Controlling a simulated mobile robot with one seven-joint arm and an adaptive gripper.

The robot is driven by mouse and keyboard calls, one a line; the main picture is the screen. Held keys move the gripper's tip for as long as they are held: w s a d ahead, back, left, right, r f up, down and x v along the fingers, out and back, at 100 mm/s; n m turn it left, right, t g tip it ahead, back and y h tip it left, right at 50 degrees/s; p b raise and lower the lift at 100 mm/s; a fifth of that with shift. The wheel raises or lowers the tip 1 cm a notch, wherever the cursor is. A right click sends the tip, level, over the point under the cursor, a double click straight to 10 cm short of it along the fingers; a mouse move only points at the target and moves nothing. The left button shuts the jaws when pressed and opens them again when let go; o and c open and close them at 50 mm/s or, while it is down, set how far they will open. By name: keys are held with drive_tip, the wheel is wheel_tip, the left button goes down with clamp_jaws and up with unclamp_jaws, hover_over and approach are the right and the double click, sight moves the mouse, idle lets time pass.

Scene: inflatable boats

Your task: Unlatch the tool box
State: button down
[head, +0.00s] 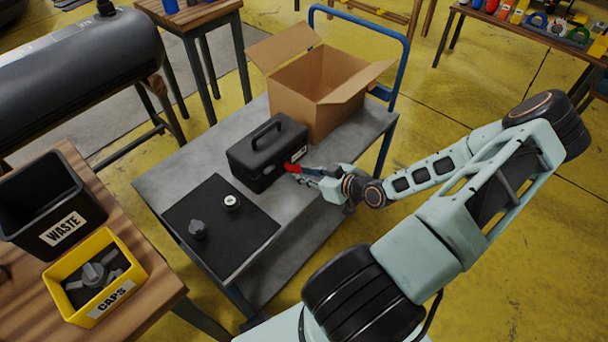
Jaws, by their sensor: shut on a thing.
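The black tool box (262,160) stands closed on the grey cart (180,165), its handle (266,131) on the lid. A red part (294,160), which looks like a latch, shows at the right end of its front. A round grey latch (269,169) sits left of it. My gripper (295,168) reaches in from the right at the red part, its fingers close to the box front. It is shut on the red part, though the fingertips are small and the exact contact is hard to see.
An open cardboard box (315,90) stands behind the tool box. A black mat (235,250) with two small caps lies in front. A yellow caps bin (125,260) and black waste bin (22,225) stand on the wooden table at left. A blue cart rail (408,62) rises behind.

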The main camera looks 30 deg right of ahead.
drive_tip(key=c, duration=1.7)
unclamp_jaws()
drive_tip(key=v, duration=1.2)
drive_tip(key=shift+f, duration=0.1)
